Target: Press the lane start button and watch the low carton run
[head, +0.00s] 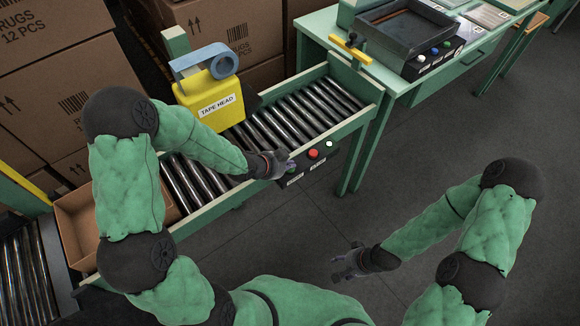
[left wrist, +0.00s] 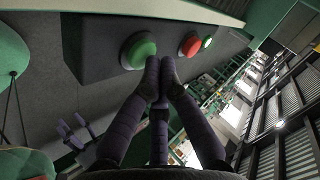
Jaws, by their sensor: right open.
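The dark button box (head: 306,168) is on the near side of the roller lane (head: 290,118). Its red button (head: 313,154) and a pale button (head: 330,144) show. My left gripper (head: 287,166) is at the box's left end and hides most of the green button there. In the left wrist view the fingertips (left wrist: 160,66) are together, empty, at the lower edge of the green button (left wrist: 138,50); I cannot tell whether they touch it. The low, open brown carton (head: 72,228) sits at the lane's left end. My right gripper (head: 347,262) is open and empty over the floor.
A yellow tape head (head: 207,101) stands over the lane. A yellow-topped stop (head: 350,48) is near its far right end. A green bench (head: 400,84) with a black tray (head: 405,35) adjoins at right. Large cartons (head: 50,60) are stacked behind. The floor at right is clear.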

